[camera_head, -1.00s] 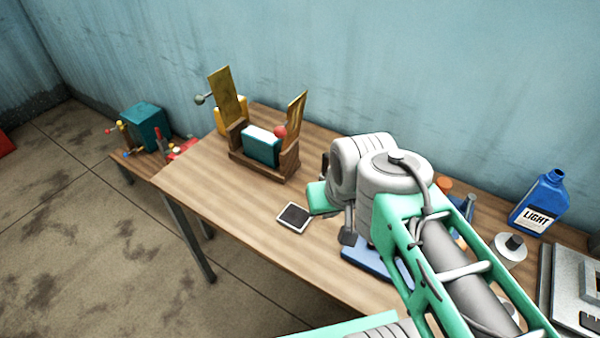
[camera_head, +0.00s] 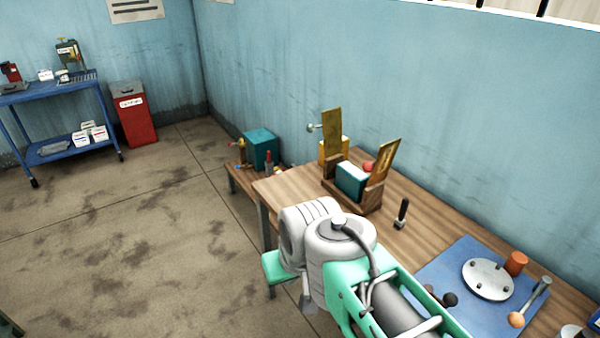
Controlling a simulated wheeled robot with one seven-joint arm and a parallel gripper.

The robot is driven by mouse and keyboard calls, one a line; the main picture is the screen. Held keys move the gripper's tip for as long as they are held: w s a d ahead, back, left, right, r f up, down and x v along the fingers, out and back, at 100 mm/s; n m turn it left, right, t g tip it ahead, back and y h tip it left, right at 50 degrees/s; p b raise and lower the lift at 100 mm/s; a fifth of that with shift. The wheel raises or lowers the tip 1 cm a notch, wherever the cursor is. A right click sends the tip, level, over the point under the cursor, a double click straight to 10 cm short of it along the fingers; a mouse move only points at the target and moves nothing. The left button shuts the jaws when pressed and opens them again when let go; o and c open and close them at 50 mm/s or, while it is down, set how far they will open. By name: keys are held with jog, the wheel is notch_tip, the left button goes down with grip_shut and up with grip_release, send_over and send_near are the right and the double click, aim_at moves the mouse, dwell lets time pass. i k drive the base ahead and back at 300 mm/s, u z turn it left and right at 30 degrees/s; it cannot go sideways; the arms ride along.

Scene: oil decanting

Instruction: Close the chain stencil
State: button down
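Two brass plates stand raised on a wooden cradle (camera_head: 372,197) at the far left part of the table. The left plate (camera_head: 332,134) is near upright and has a grey-green ball knob. The right plate (camera_head: 383,162) tilts outward to the right, with a red knob (camera_head: 369,166) by it. I cannot tell which plate is the chain stencil. A teal block with a white top (camera_head: 351,182) sits between them. My gripper (camera_head: 307,300) shows only in part below my arm's wrist, in front of the table's left end and apart from the cradle. Its fingers are mostly hidden.
A yellow object (camera_head: 327,150) stands behind the cradle. A black-handled tool (camera_head: 402,214) stands to its right. A blue mat (camera_head: 440,275) holds a round grey plate (camera_head: 488,279). A lower side table (camera_head: 236,180) with a teal box (camera_head: 261,148) is at left.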

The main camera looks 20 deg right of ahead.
aim_at(380, 168)
jog(key=u, duration=0.65)
jog(key=i, duration=1.15)
jog(key=z, duration=1.55)
